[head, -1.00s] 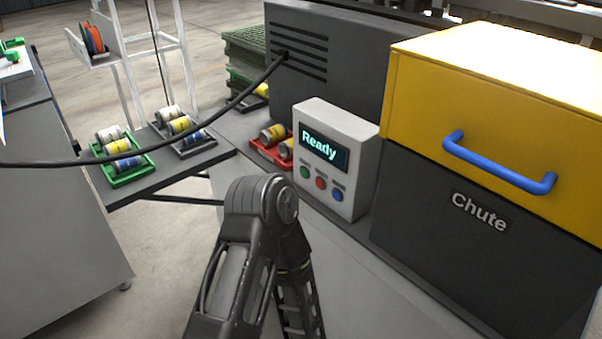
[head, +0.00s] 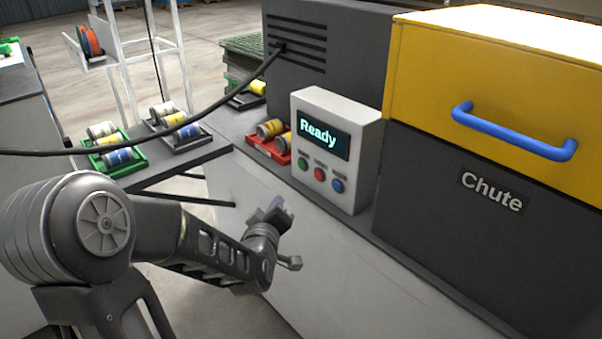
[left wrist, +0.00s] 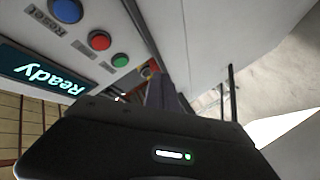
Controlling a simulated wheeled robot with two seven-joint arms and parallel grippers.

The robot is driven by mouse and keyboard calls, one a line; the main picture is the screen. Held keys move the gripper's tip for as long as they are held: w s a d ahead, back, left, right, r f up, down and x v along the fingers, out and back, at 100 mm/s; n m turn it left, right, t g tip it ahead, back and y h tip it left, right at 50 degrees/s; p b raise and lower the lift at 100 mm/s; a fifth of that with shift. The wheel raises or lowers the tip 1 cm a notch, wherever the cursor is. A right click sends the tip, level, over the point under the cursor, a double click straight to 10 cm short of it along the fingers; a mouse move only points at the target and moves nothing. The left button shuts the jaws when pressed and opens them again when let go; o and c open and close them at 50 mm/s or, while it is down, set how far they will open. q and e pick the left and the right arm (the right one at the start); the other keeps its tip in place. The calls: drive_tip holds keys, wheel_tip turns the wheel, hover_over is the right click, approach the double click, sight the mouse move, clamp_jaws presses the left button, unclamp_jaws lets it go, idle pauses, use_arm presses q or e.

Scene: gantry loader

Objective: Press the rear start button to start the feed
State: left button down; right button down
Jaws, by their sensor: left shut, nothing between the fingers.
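The grey control box (head: 362,142) stands on the machine's ledge, and its screen (head: 324,138) reads "Ready". Under the screen sit a green button (head: 303,164), a red button (head: 320,174) and a blue button (head: 337,186). The left wrist view also shows the green (left wrist: 120,60), red (left wrist: 99,40) and blue (left wrist: 66,10) buttons, the blue one labelled "Reset". My left gripper (head: 277,210) is shut and empty, in front of and below the box, apart from the buttons. In the left wrist view its fingers (left wrist: 158,90) show beyond the green button. My right gripper is not in view.
A red tray (head: 262,146) with rollers sits left of the box. A green tray (head: 122,168) and a dark tray (head: 190,146) stand farther left. A black cable (head: 215,114) hangs across. The yellow chute cover (head: 470,75) with a blue handle (head: 512,132) is at right.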

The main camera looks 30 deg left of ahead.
sight(302, 165)
use_arm(q)
drive_tip(key=a+r, duration=0.1)
drive_tip(key=s+a+r+n+y, duration=0.1)
drive_tip(key=r, duration=0.1)
drive_tip(key=a+r+y, duration=0.1)
drive_tip(key=shift+s+a+r+t, duration=0.1)
drive_tip(key=shift+s+r+t, duration=0.1)
drive_tip(key=shift+r+t, duration=0.15)
drive_tip(key=w+d, duration=0.2)
drive_tip(key=w, duration=0.6)
drive_tip(key=shift+w+d, duration=0.25)
drive_tip(key=shift+d, duration=0.05)
drive_tip(key=shift+f, duration=0.1)
idle(1.7)
drive_tip(key=shift+w+d, duration=0.15)
drive_tip(key=shift+w, duration=0.25)
